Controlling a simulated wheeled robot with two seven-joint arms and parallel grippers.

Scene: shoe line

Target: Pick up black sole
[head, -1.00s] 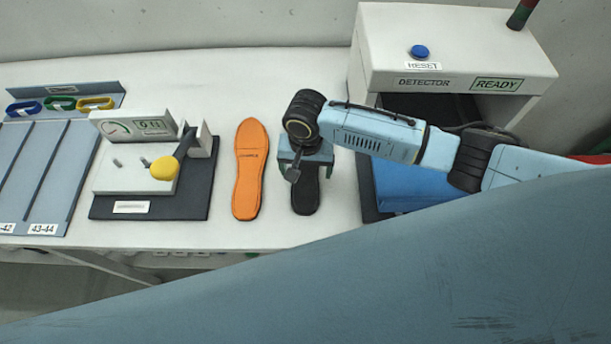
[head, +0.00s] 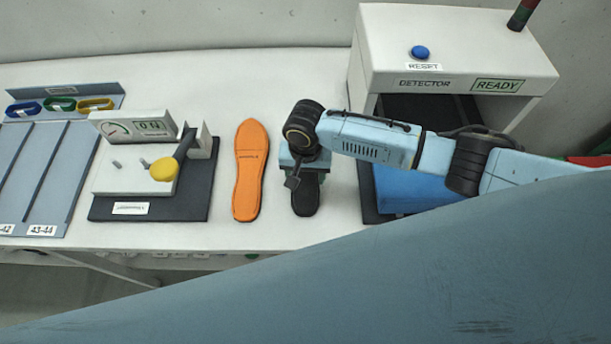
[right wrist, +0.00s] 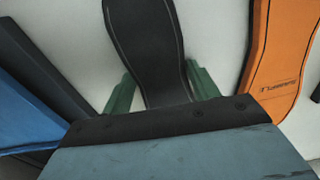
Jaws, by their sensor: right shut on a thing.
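The black sole (head: 306,198) lies on the white table, right of the orange sole, with its near end showing in the head view. My right gripper (head: 305,172) is over its middle and hides the far part. In the right wrist view the black sole (right wrist: 145,40) passes between the two green fingers (right wrist: 162,95), which are shut on it. I cannot tell whether it is lifted off the table. My left gripper is not in view.
The orange sole (head: 249,172) lies close on the left. Farther left is a gauge device (head: 135,160) with a yellow-knobbed lever. The white detector (head: 455,50) with a blue reset button and a blue slab (head: 405,188) stands on the right. Bare table lies in front.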

